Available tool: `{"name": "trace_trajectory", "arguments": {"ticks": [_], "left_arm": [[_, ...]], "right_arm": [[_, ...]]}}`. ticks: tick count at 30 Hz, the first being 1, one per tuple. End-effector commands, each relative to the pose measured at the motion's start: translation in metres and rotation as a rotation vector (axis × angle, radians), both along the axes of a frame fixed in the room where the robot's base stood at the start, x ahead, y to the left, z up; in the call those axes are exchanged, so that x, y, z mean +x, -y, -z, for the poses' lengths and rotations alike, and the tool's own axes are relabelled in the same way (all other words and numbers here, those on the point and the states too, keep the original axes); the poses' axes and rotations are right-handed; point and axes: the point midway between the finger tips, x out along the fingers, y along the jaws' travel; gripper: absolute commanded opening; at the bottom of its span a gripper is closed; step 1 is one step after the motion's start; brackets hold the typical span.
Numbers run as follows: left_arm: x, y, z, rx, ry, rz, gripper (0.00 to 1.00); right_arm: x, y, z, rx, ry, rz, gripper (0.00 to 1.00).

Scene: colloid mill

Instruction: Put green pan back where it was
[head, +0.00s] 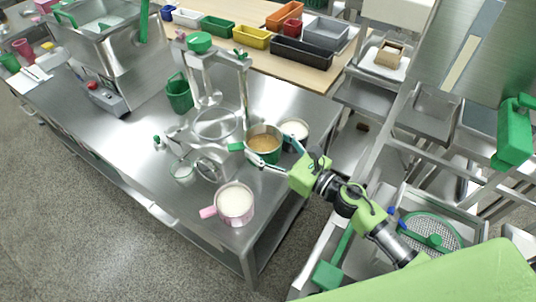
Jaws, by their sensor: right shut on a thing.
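The green pan (264,131) holds a brown, grainy content and has a green handle sticking out to the left. It is at the right part of the steel table (120,165), beside the metal stand with the green knob (200,42). My right gripper (276,152) reaches in from the lower right, its fingers at the pan's near right side, shut on it. I cannot tell whether the pan rests on the table or is slightly raised. My left gripper is not in view.
A pink pan (235,203) with white content stands nearer the table's front edge. A container with white content (295,129) is just behind the green pan. Colored bins (218,27) line the back.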

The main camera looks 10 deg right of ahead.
Motion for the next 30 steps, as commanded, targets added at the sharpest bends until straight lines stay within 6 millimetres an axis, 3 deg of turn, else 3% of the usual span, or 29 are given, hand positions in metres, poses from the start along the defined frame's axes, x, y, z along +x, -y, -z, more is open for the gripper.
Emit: {"name": "trace_trajectory", "arguments": {"ticks": [7, 21, 22, 24, 30], "left_arm": [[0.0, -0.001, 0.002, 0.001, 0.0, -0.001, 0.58], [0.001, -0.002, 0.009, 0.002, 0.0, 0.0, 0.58], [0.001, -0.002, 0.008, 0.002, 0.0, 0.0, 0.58], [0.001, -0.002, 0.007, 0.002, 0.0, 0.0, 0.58], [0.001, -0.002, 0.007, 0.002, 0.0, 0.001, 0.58]], "right_arm": [[0.002, 0.003, 0.032, 0.005, -0.002, 0.003, 0.32], [0.002, 0.003, 0.04, 0.0, 0.001, 0.0, 0.32], [0.002, 0.003, 0.04, -0.001, 0.0, 0.001, 0.68], [0.002, 0.003, 0.039, -0.001, 0.0, 0.001, 0.82], [0.002, 0.003, 0.039, -0.001, -0.001, 0.001, 0.82]]}}
